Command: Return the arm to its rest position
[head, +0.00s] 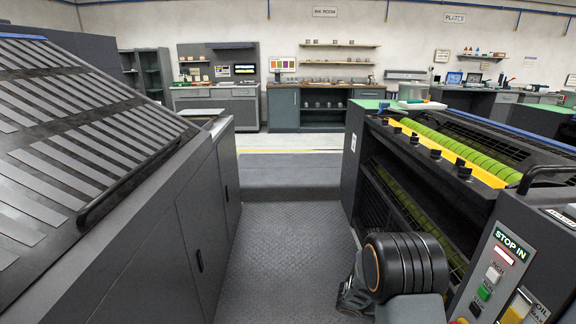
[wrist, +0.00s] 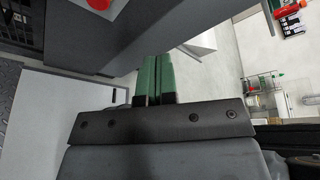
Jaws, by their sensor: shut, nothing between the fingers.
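My gripper (wrist: 155,78) shows in the wrist view with its two green fingers together and nothing between them. Grey machine panels lie around and beyond the fingers in that view; I cannot tell how far off they are. In the head view, part of my arm, with a black ribbed joint, shows at the lower right beside the press. The gripper itself does not show in the head view.
A press unit (head: 480,165) with green rollers and a control panel (head: 497,275) stands close on the right. A grey machine (head: 150,230) lines the left. The walkway floor (head: 285,245) between them is clear. Benches (head: 325,105) stand at the back wall.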

